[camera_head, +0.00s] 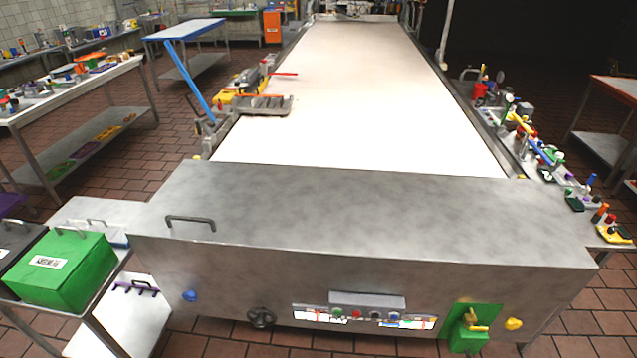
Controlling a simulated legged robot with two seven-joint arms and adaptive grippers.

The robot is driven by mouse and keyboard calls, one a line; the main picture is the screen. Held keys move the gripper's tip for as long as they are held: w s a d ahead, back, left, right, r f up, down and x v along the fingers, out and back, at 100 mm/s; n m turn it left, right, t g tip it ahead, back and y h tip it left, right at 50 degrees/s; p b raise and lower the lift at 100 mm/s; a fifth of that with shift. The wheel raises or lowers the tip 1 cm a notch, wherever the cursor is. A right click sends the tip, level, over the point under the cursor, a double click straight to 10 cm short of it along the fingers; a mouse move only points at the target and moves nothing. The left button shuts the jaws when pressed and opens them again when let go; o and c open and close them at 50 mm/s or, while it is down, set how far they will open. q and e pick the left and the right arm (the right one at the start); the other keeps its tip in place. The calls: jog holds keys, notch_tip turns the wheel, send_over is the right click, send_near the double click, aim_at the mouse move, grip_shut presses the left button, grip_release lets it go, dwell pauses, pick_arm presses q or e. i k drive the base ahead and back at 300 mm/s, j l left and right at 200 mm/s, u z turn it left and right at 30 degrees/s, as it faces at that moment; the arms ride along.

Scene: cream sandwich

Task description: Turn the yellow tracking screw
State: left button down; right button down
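A long conveyor with a white belt (330,100) runs away from me, with a grey metal housing (350,215) across its near end. A yellow knob (513,324) sits low at the right of the housing's front face; it may be the yellow tracking screw, but I cannot tell for sure. A small yellow part (521,177) also shows at the belt's near right corner, and another (197,157) at its near left. Neither of my grippers is in view, and nothing is seen touching the yellow parts.
Left of the yellow knob is a green box with a yellow handle (470,330). A control panel (365,315), a black handwheel (261,317) and a blue knob (190,296) share the front face. A cart with a green case (65,270) stands at left. Tiled floor is open at right.

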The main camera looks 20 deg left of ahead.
aim_at(512, 324)
jog(key=u, duration=1.9)
jog(key=z, duration=2.85)
jog(key=i+l, duration=0.2)
jog(key=l, duration=0.15)
jog(key=i+l+u, duration=0.2)
jog(key=i+l, duration=0.2)
jog(key=l, duration=0.25)
jog(key=i+l, duration=0.15)
jog(key=l, duration=0.2)
